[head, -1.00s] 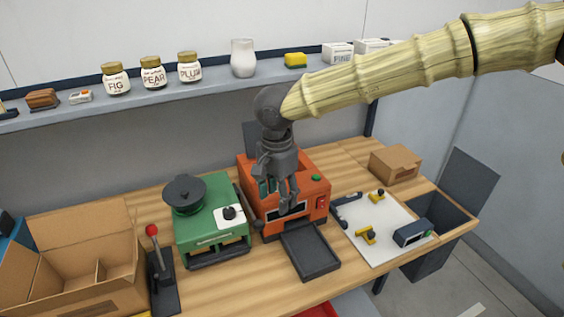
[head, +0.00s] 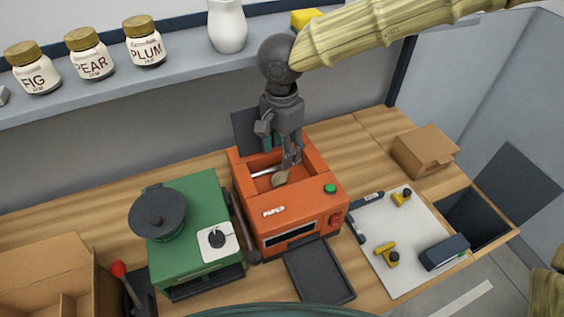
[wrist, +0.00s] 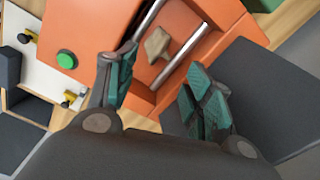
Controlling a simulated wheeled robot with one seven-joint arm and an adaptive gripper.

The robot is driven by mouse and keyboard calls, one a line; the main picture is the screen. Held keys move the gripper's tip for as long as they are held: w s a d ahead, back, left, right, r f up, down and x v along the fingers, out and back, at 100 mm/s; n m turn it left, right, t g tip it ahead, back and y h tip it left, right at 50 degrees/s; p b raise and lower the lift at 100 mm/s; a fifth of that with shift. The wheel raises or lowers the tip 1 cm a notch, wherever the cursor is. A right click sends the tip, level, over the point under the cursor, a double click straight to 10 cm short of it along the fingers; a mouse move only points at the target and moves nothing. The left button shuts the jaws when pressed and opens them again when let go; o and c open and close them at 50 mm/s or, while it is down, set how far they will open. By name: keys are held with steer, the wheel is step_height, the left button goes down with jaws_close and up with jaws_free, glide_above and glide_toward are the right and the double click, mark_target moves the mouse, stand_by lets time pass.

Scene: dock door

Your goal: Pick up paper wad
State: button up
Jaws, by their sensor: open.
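The paper wad (wrist: 157,44) is a small tan, crumpled piece lying in the open top of the orange machine (head: 290,217), by a silver roller. It also shows in the head view (head: 281,180), just below my gripper (head: 289,163). In the wrist view my gripper (wrist: 160,64) is open, its green-padded fingers on either side of the opening. The wad lies beyond the fingertips, between their lines, and nothing is held. In the head view the fingers partly cover the opening.
A green machine (head: 195,250) with a dark pot stands to the left. A black tray (head: 318,272) lies in front of the orange machine. A white board (head: 405,240) with yellow parts, a cardboard box (head: 425,150) and an open dark bin (head: 475,215) are to the right.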

mark_target(281, 171)
steer(key=s, duration=0.1)
steer(key=s+f, duration=0.1)
steer(key=s, duration=0.1)
steer(key=shift+a+f, duration=0.15)
steer(key=shift+f, duration=0.05)
steer(key=w+f+p, duration=0.1)
steer(key=f, duration=0.1)
steer(key=w+f+p, duration=0.1)
steer(key=w+f, duration=0.1)
steer(key=shift+w+f, duration=0.1)
steer(key=shift+f, duration=0.2)
steer(key=shift+s+f, duration=0.55)
steer(key=shift+f, duration=0.15)
steer(key=shift+s+f, duration=0.1)
steer(key=shift+s, duration=0.1)
steer(key=shift+w+f, duration=0.3)
steer(key=shift+s+r, duration=0.1)
steer(key=shift+r, duration=0.05)
steer(key=c, duration=0.4)
